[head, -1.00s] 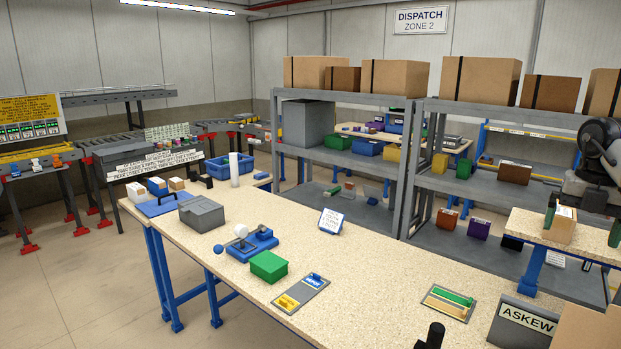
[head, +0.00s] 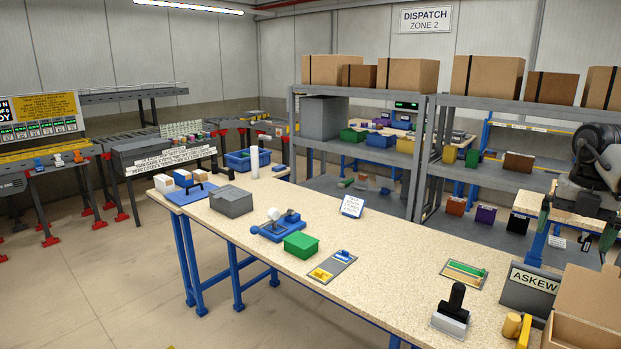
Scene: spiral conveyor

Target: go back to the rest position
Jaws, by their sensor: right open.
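My right gripper (head: 577,235) hangs at the right edge, in front of the shelving and beyond the long workbench (head: 390,255). Its dark fingers with green parts are spread wide, and I see nothing held between them. A small chipboard-topped stand (head: 529,202) shows behind the gripper and is partly hidden by it. My left gripper is not in view.
The bench carries a green box (head: 301,245), a grey box (head: 231,202), a black-handled stamp (head: 455,305), an "ASKEW" bin (head: 528,290) and an open carton (head: 590,312) at the near right. Shelves (head: 360,155) stand behind. Floor at the left is clear.

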